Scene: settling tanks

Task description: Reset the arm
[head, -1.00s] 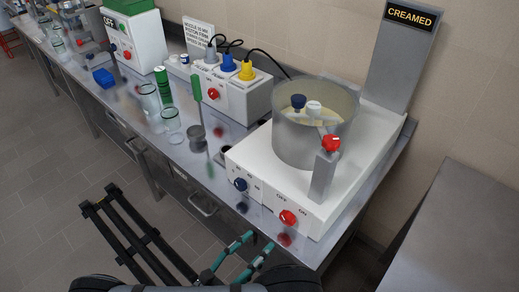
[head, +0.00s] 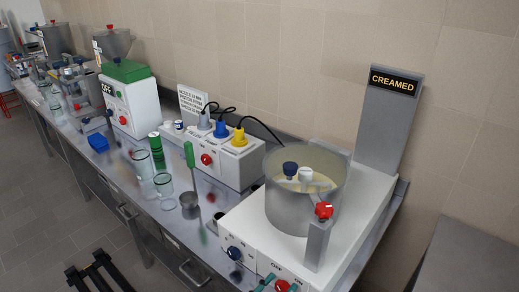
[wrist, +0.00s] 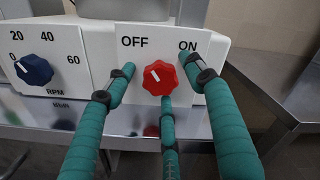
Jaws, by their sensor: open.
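My gripper (wrist: 162,88) shows in the wrist view as teal fingers with dark joints, spread open and empty. The fingers stand around the red knob (wrist: 159,77) on the white machine's front, between the labels OFF and ON. The knob's white mark points up-left, toward OFF. I cannot tell whether a fingertip touches the knob. In the head view, teal fingertips (head: 276,287) show at the bottom edge, just by the same red knob (head: 282,286). The rest of my arm is out of that view.
A blue RPM knob (wrist: 33,69) sits left of the red one, its mark near 0. Glassware (head: 143,166), a green-handled tool (head: 190,155) and a socket box (head: 228,160) stand left along the bench.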

